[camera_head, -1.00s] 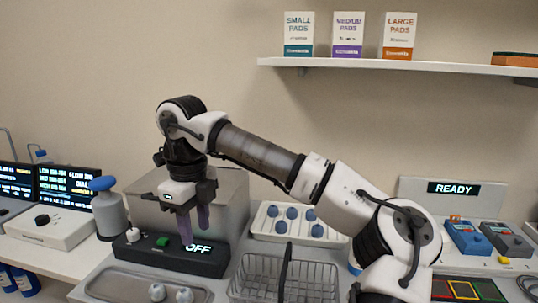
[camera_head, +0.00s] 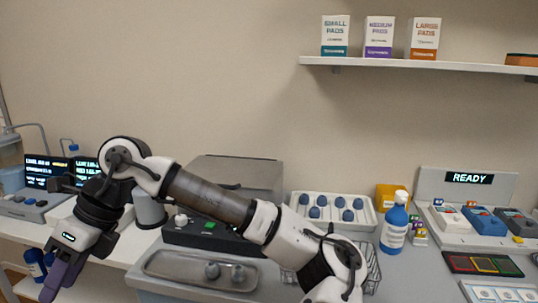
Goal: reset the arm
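My arm reaches from the lower right across the middle of the head view to the left. My gripper (camera_head: 62,280) hangs at the lower left, pointing down, in front of the left counter's edge. Its purple fingers overlap from this angle, so I cannot tell whether they are open or shut. I see no object held in it. The ends of the fingers are close to the bottom of the picture.
A steel tray (camera_head: 165,268) with knobs lies below my arm. A wire basket (camera_head: 372,268) is partly behind my arm. A blue bottle (camera_head: 395,225), a white rack (camera_head: 300,200) and a READY station (camera_head: 430,185) stand right. Pad boxes sit on the shelf (camera_head: 460,67).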

